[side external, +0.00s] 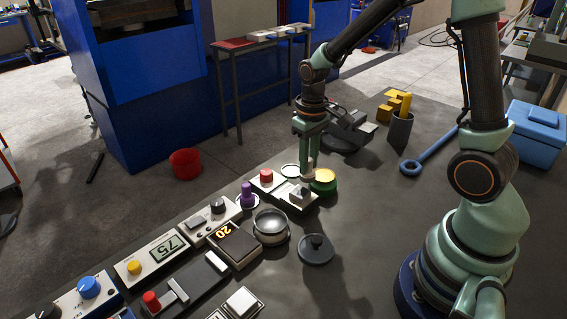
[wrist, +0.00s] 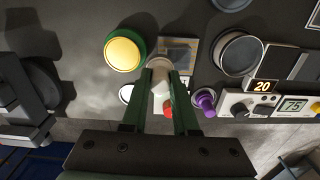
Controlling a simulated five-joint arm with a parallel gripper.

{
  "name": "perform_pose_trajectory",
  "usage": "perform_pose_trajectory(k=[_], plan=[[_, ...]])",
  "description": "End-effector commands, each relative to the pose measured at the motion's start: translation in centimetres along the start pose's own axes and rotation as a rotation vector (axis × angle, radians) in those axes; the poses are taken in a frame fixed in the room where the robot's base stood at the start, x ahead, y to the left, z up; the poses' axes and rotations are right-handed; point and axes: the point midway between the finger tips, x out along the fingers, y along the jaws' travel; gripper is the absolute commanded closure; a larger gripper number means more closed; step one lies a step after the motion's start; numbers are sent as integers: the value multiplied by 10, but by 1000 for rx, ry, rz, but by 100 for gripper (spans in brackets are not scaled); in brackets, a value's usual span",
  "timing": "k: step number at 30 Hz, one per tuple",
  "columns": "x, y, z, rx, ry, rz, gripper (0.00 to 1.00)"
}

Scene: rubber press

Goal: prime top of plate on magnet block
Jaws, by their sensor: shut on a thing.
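My gripper (side external: 308,163) points down over the magnet block (side external: 300,203), a pale, low box. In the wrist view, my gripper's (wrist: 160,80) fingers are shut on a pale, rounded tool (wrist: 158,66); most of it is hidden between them. A greyish-brown metal plate (wrist: 179,46) lies on top of the block. The tool's end is over or at the plate's near-left edge; I cannot tell whether it touches. A green pot with a yellow top (side external: 324,179) stands close beside the block, and it also shows in the wrist view (wrist: 123,50).
Close by are a red button box (side external: 266,178), a purple knobbed thing (side external: 247,197), a round metal pot (side external: 270,226) and a dark knobbed lid (side external: 316,250). A display reading 20 (side external: 232,243) stands left.

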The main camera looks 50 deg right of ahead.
Motion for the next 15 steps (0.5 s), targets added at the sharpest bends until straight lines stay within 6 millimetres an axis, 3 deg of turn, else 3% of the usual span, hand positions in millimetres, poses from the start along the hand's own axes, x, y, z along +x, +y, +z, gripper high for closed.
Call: perform_pose_trajectory(k=[15], plan=[[-46, 0, 0, 0, -1, 0, 100]])
